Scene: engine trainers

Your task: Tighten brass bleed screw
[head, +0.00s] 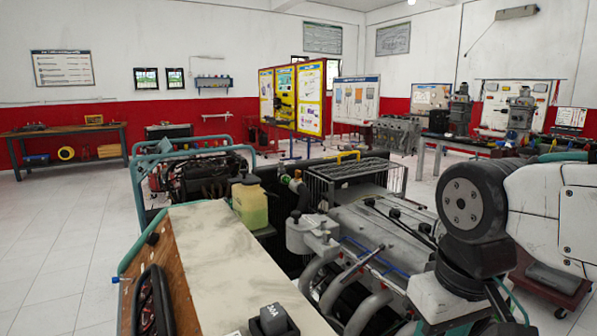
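An engine trainer fills the lower middle and right of the head view. Its engine (385,240) has a grey cover and curved metal intake pipes (375,308). A small grey housing (308,235) stands at the left end of the engine, near a yellow-green fluid reservoir (251,204). My white and black arm reaches in from the right edge over the engine's right side. My gripper is not in view.
A pale panel top (225,270) of the trainer lies in front. A second engine on a teal frame (196,175) stands behind. A workbench (65,133) is at the far left, and display boards (298,98) stand at the back. The tiled floor (60,240) at left is clear.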

